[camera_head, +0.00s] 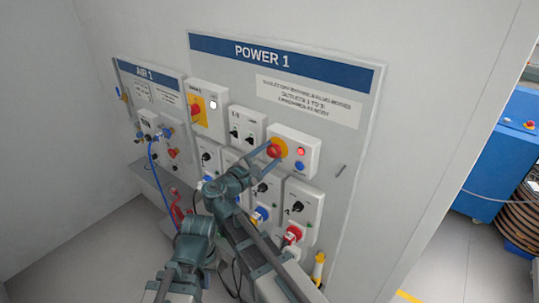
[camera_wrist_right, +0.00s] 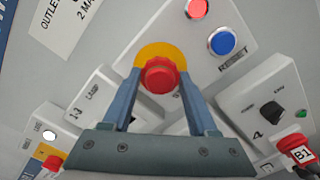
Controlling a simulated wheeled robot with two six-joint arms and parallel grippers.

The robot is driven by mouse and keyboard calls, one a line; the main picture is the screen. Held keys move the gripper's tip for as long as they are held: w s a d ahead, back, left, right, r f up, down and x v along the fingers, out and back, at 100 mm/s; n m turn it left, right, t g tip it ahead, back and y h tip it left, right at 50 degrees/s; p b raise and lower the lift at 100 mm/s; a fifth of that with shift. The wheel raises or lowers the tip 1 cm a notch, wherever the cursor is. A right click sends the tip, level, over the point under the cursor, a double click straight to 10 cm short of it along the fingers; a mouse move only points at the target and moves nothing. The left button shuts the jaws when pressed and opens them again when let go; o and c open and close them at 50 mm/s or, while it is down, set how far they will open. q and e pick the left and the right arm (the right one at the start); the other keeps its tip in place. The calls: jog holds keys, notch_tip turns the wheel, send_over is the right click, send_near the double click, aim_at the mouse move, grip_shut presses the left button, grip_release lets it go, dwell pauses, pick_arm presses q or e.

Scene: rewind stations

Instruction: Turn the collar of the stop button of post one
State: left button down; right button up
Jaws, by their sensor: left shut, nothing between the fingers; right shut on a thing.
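The stop button of post one (camera_head: 274,150) is a red knob on a yellow disc, on a white box of the POWER 1 panel. In the right wrist view the red stop button (camera_wrist_right: 160,75) sits between the fingers, the yellow disc (camera_wrist_right: 157,49) showing behind it. My right gripper (camera_head: 268,155) is shut on the button's collar, one finger on each side; the fingers (camera_wrist_right: 159,80) partly hide the rim. My left gripper (camera_head: 196,227) is shut and empty, low at the left, away from the panel; its fingers are hard to make out.
A red lamp (camera_head: 301,152) and blue reset button (camera_head: 299,166) sit close right of the stop button. Below are outlet boxes (camera_head: 303,204) with black knobs and coloured plugs. The AIR 1 panel (camera_head: 148,76) with hoses stands left. Bare wall lies right of the panel.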

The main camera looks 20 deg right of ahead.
dwell(0.5)
jog(key=o, duration=1.4)
